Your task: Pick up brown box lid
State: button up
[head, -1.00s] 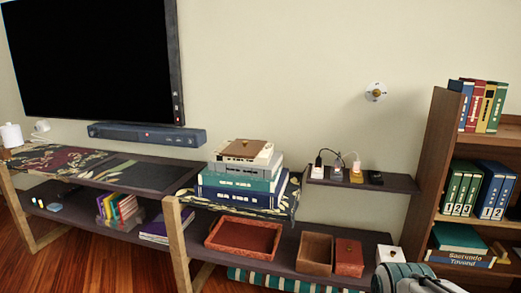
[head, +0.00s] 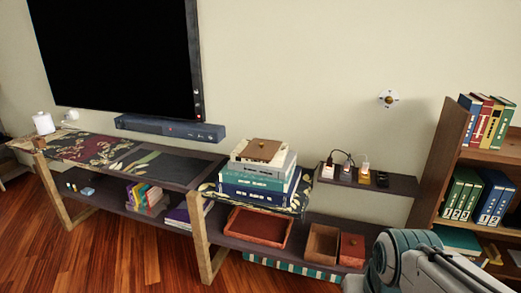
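A flat brown square lid with a small knob (head: 263,150) lies on top of a stack of books (head: 258,186) on the low console. The books are grey, teal and dark blue. On the lower shelf to the right stand an open brown box (head: 321,244) and a reddish-brown box with a knob on top (head: 351,249). Part of my arm shows at the bottom right, in front of the shelf end. My gripper's fingers are not in view.
A reddish tray (head: 258,228) sits on the lower shelf. A small wall shelf (head: 366,186) holds chargers to the right of the stack. A bookcase (head: 445,160) stands at the far right. The wooden floor (head: 140,248) in front of the console is clear.

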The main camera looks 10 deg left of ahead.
aim_at(258, 149)
jog(key=u, duration=0.45)
jog(key=k, duration=0.5)
jog(key=u, duration=0.9)
jog(key=i, duration=1.55)
jog(key=z, duration=0.35)
jog(key=i, duration=1.1)
jog(key=z, duration=1.35)
jog(key=i, duration=0.65)
jog(key=z, duration=0.6)
